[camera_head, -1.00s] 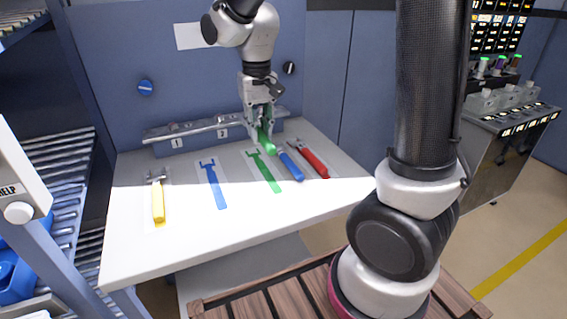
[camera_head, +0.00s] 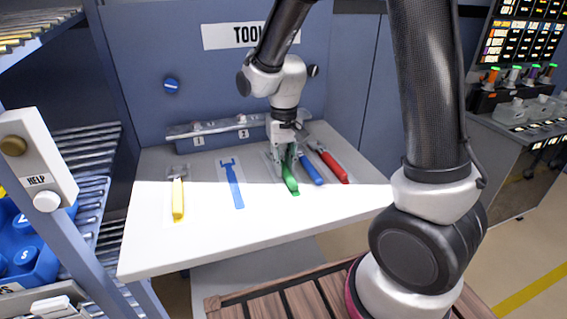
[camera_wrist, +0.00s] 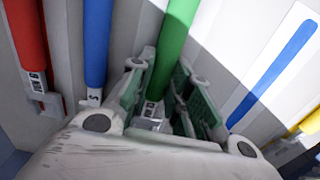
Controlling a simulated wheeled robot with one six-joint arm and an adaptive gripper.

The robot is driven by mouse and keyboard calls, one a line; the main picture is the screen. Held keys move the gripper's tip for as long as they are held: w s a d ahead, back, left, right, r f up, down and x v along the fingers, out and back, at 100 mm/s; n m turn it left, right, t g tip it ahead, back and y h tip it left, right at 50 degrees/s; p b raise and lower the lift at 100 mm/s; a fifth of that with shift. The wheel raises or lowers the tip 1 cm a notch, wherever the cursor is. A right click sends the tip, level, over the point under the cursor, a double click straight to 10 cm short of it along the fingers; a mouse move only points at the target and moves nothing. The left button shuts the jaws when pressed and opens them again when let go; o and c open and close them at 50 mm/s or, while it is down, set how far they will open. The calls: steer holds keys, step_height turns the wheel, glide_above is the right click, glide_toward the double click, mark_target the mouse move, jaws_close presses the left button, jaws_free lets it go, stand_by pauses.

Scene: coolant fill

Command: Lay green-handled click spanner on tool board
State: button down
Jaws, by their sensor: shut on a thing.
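The green-handled spanner (camera_head: 291,184) is held in my gripper (camera_head: 286,160), low at the white tool board (camera_head: 200,238). In the wrist view the green handle (camera_wrist: 176,40) runs up from between the jaws of my gripper (camera_wrist: 160,95), and its head is partly hidden by them. The spanner covers the place where its green outline lies. I cannot tell whether it touches the board. The blue outline (camera_head: 231,184) to its left is empty; it also shows in the wrist view (camera_wrist: 275,72).
A yellow-handled spanner (camera_head: 178,200) lies at the left of the board. A blue-handled one (camera_head: 311,170) and a red-handled one (camera_head: 333,166) lie close to the right of my gripper. A metal rail (camera_head: 215,127) runs along the back. The board's front is clear.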

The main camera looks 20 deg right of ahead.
steer(key=c, duration=1.3)
jaws_free()
steer(key=shift+f, duration=0.1)
step_height(320, 180, up, 12)
steer(key=s+d+r+t, duration=0.1)
steer(key=s+d+r, duration=0.1)
steer(key=s+d, duration=0.3)
steer(key=s+d+r+t, duration=0.2)
steer(key=s+d, duration=0.3)
steer(key=s, duration=0.2)
steer(key=s+d+r+t, duration=0.1)
steer(key=s+d+r, duration=0.2)
steer(key=s+d, duration=0.2)
steer(key=shift+s, duration=1)
